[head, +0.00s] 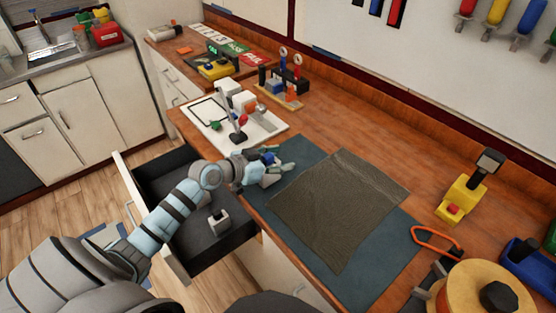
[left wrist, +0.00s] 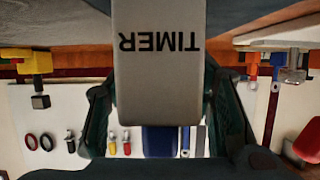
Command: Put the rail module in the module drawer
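The rail module, a pale grey block marked TIMER (left wrist: 160,75), fills the middle of the left wrist view, its label upside down. My left gripper (left wrist: 160,118) has its fingers on both sides of it and appears shut on it. In the head view my left gripper (head: 277,173) is above the near left edge of the mat; the module is mostly hidden there, with a bit of blue showing by the fingers. The module drawer (head: 185,276) stands open below the counter, left of the mat. My right gripper is not in view.
A small grey block (head: 218,220) sits in the drawer. A dark blue mat (head: 375,277) with a grey-brown cloth (head: 340,205) lies right of my left gripper. A white tray (head: 262,134) with modules stands behind it. A yellow tool (head: 460,200) and an orange-handled clamp (head: 437,240) are at right.

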